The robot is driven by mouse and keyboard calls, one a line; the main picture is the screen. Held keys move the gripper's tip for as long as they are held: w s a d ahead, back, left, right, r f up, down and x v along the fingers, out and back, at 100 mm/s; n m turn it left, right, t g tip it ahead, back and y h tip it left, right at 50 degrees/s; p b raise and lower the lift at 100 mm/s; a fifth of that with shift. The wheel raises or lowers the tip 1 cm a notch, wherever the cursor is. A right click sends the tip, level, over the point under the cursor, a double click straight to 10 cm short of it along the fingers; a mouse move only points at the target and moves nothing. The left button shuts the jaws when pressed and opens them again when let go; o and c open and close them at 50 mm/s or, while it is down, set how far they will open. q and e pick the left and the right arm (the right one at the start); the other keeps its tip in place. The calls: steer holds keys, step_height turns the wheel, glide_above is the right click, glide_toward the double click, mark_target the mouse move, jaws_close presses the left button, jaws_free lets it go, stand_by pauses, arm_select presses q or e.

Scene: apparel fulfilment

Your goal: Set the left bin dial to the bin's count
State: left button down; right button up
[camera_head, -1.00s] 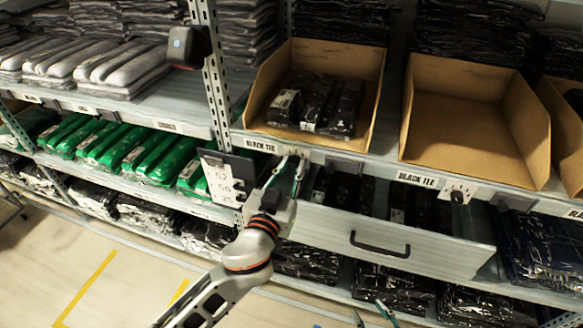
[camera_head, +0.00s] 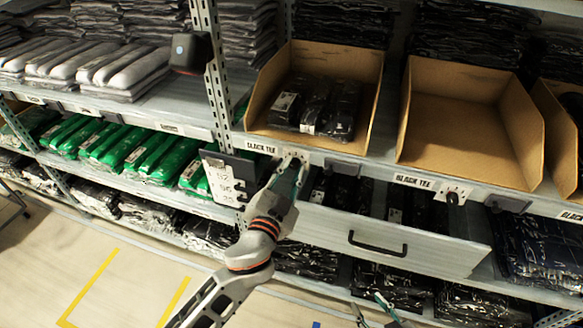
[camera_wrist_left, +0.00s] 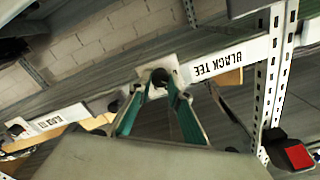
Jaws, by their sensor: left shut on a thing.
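The left bin (camera_head: 262,82) is an open cardboard bin on the shelf, with black bagged tees (camera_head: 318,105) inside, apparently three side by side. The left bin dial (camera_wrist_left: 159,77) is a dark knob on a pale plate under that bin, beside a "BLACK TEE" label (camera_head: 262,148). My left gripper (camera_head: 297,163) is at this dial, its green fingers closed around the knob in the upside-down wrist view. The fingers hide most of the dial and its marks in the head view. My right gripper (camera_head: 370,307) shows only its spread fingertips at the bottom edge.
An empty cardboard bin (camera_head: 470,115) stands to the right, with its own dial (camera_head: 453,198) below. An open drawer front (camera_head: 390,236) with a black handle juts out below my left gripper. A number card (camera_head: 225,183) hangs near the upright post (camera_head: 212,70).

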arm_select(q)
steer(key=shift+r+m, duration=0.1)
steer(key=shift+m, duration=0.5)
steer(key=c, duration=1.9)
jaws_free()
steer(key=shift+s, duration=0.1)
steer(key=v, duration=1.2)
